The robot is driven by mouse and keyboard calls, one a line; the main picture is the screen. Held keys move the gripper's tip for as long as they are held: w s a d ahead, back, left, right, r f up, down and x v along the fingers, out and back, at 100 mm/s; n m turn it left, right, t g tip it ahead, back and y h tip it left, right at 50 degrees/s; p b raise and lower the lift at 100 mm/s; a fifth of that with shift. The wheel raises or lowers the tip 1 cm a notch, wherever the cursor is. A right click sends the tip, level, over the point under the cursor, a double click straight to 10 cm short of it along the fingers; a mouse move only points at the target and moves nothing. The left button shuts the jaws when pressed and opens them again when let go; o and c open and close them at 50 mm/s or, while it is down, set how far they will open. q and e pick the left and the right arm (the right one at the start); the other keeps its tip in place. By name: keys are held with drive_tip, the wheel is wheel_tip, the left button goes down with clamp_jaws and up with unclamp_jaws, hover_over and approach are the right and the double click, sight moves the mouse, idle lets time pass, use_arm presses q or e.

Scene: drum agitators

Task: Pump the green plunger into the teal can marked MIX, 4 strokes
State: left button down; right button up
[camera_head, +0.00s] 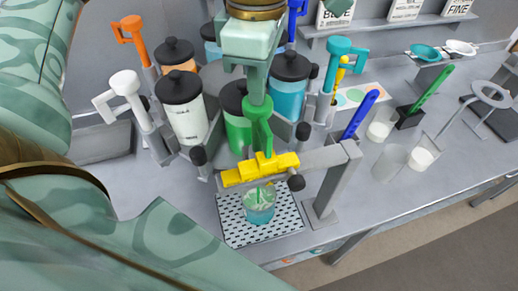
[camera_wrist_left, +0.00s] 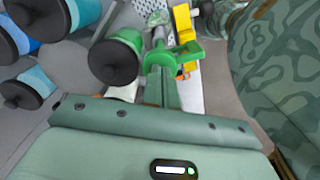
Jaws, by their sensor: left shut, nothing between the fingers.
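The green plunger (camera_head: 259,134) stands upright over the teal can (camera_head: 260,208), with its lower part behind the yellow bar (camera_head: 258,171). The can sits on a perforated tray (camera_head: 234,232), and no MIX mark is readable on it. My left gripper (camera_head: 257,98) points down with its fingers shut and empty at the top of the green plunger; whether they touch it I cannot tell. In the left wrist view the plunger (camera_wrist_left: 186,54) shows beyond the fingers, next to the yellow bar (camera_wrist_left: 183,24). My right gripper is not in view.
Black-lidded canisters (camera_head: 187,120) stand close behind the plunger, with a white handle (camera_head: 125,84) at left and a teal one (camera_head: 338,48) at right. A grey post (camera_head: 332,185) stands right of the tray. Clear cups (camera_head: 390,163) are farther right. The bench's front right is clear.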

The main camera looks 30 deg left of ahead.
use_arm(q)
drive_tip(key=shift+f, duration=0.35)
drive_tip(key=shift+r+p, duration=1.2)
drive_tip(key=shift+r, duration=0.4)
drive_tip(key=shift+f, duration=0.15)
